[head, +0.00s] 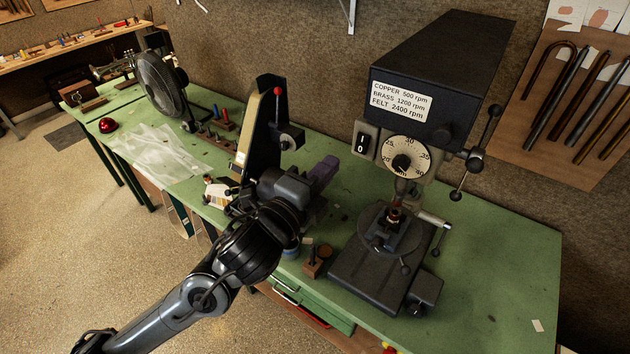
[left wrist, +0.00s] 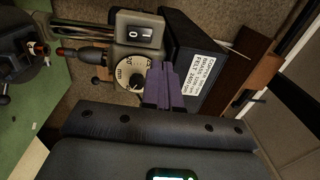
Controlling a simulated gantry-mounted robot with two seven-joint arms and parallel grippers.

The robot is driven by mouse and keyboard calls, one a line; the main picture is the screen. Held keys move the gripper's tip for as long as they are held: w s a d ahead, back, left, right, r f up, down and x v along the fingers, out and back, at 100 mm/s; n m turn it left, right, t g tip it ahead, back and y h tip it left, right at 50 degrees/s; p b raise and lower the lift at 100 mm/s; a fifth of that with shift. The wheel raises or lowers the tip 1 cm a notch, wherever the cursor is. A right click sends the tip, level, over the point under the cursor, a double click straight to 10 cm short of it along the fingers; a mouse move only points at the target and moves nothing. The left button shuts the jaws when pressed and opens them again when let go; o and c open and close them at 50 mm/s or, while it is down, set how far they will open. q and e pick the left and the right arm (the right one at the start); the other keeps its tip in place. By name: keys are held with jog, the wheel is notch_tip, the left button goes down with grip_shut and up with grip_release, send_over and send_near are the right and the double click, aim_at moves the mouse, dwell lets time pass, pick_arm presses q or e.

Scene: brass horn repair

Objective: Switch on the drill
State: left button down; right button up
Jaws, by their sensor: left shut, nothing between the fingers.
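The drill (head: 430,80) is a dark drill press standing on the green bench, with a white speed label on its head. The left wrist view shows the switch (left wrist: 134,35) and the dial (left wrist: 128,73) turned sideways. I cannot tell which way the rocker is pressed. My left gripper (head: 325,170) has purple fingers, shut and empty, left of the drill and apart from the switch. The fingers show in the left wrist view (left wrist: 164,85). My right gripper is not in view.
A small wooden block (head: 315,265) sits left of the drill base. A fan (head: 163,90) stands farther left. The bench's right end is mostly clear.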

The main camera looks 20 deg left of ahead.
pick_arm(q)
jog(key=shift+s+a+r, duration=0.15)
jog(key=shift+s+a, duration=0.1)
jog(key=shift+s, duration=0.5)
jog(key=shift+s+a+r, duration=0.15)
jog(key=shift+s+a, duration=0.1)
jog(key=shift+s, duration=0.45)
jog(key=s+a+f+n+g+y+p, duration=0.1)
jog(key=s+f+n+g+p, duration=0.3)
jog(key=f, duration=0.5)
jog(key=s+a+f+n+g+y+p, duration=0.1)
jog(key=s+f+n+g+p, duration=0.15)
jog(key=s+f, duration=0.55)
jog(key=s+a+f+n+g+y+p, duration=0.1)
jog(key=s+a+f+n+g+y, duration=0.1)
jog(key=s+a+f+n+g, duration=0.35)
jog(key=s+a+f+n+g+y+p, duration=0.25)
jog(key=s+f+n, duration=0.4)
jog(key=s, duration=0.35)
notch_tip(320, 180, down, 25)
jog(key=n+b, duration=0.1)
jog(key=b, duration=2.6)
jog(key=shift+w+a+f+h, duration=0.15)
jog(key=shift+w+f+h, duration=0.1)
jog(key=shift+h, duration=0.2)
